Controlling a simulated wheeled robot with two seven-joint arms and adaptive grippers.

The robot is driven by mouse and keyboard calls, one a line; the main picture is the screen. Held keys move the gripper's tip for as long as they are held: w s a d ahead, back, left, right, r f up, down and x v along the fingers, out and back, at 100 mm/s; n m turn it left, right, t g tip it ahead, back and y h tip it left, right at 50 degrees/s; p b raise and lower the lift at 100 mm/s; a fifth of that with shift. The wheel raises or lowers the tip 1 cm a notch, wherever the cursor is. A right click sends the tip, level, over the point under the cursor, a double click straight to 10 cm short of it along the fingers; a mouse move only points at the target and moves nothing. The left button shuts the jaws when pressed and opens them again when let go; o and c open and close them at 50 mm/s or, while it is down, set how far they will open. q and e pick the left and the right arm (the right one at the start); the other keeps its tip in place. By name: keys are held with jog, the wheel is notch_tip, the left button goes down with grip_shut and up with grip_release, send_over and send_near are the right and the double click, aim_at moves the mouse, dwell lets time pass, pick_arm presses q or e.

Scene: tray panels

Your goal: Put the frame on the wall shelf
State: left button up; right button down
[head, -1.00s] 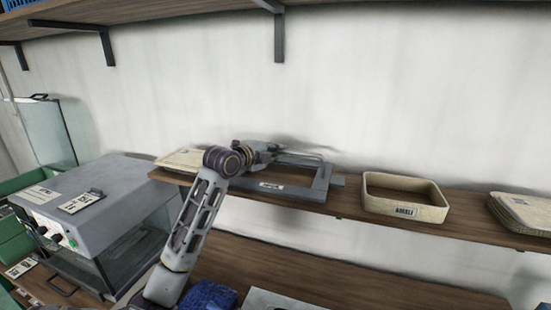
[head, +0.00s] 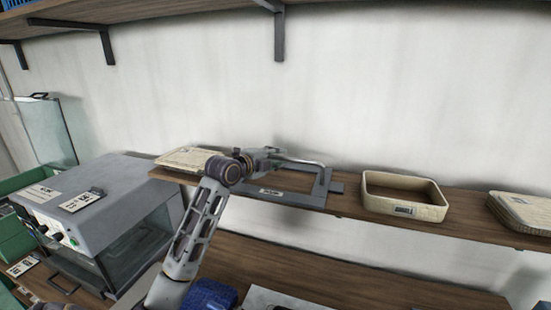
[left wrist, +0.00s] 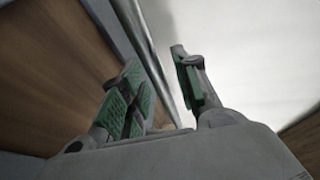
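The grey frame (head: 318,199) lies on the wall shelf (head: 350,209), left of the beige tray. It has a label on its front edge, and a wooden surface shows through its opening. My left gripper (head: 275,155) is over the frame's back left part, and its fingers are hard to make out in the head view. In the left wrist view, my left gripper (left wrist: 165,85) has its green-padded fingers apart. A grey metal bar (left wrist: 152,60) shows in the gap between them; I cannot tell whether they touch it. My right gripper is not in view.
A beige tray (head: 376,207) stands on the shelf right of the frame. Beige panels (head: 520,211) lie farther right, another beige panel (head: 186,158) at the left end. A grey glass-fronted cabinet (head: 110,190) stands lower left. A higher shelf (head: 160,12) with brackets runs above.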

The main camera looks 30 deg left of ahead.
pick_arm(q)
jog(key=shift+r, duration=0.1)
dwell(0.3)
jog(key=shift+v, duration=0.75)
jog(key=b+v, duration=0.2)
jog(key=v, duration=0.6)
jog(key=shift+s+a+b, duration=0.1)
jog(key=shift+s+b, duration=0.15)
jog(key=shift+b, duration=0.05)
jog(key=shift+v, duration=1)
jog(key=shift+r, duration=0.1)
